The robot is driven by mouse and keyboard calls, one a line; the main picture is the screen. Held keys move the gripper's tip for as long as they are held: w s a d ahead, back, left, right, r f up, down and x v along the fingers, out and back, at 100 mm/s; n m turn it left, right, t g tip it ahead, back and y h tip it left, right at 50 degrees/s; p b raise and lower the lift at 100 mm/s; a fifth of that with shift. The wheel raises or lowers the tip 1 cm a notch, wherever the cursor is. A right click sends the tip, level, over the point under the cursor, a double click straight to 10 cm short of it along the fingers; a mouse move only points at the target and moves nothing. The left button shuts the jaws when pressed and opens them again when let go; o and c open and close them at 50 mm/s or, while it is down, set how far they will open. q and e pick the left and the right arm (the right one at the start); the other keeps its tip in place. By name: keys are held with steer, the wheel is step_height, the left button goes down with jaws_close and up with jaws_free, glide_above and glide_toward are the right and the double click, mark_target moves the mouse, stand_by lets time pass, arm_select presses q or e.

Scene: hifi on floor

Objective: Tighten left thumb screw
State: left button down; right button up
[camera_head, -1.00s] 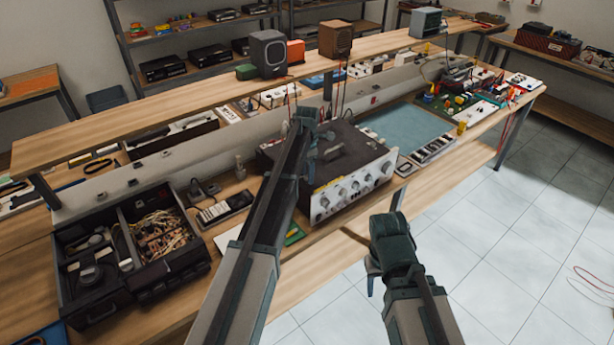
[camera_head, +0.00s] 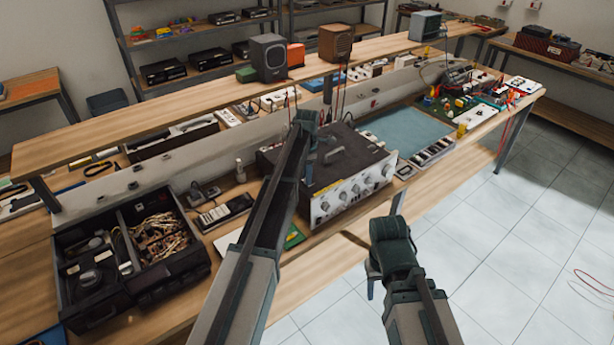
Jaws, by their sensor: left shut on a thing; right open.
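A hifi amplifier (camera_head: 350,197) with a silver, knobbed front and a dark top stands on the workbench at the centre. My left arm reaches across its left side. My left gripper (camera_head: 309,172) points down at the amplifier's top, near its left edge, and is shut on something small. The thumb screw cannot be made out; the gripper and arm cover that spot. My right gripper (camera_head: 371,282) is open and empty, hanging in front of the bench edge, apart from the amplifier.
A black toolbox (camera_head: 130,255) with cables stands at the left. A multimeter (camera_head: 225,209) lies left of the amplifier, and a blue-green mat (camera_head: 408,130) lies behind right. A raised shelf with speakers (camera_head: 268,57) runs behind.

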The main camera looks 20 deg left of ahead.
arm_select(q)
steer(key=m, duration=1.3)
steer(key=shift+m, duration=0.3)
steer(key=m, duration=1.2)
steer(key=shift+m, duration=0.3)
steer(key=m, duration=0.4)
steer(key=shift+m, duration=2.2)
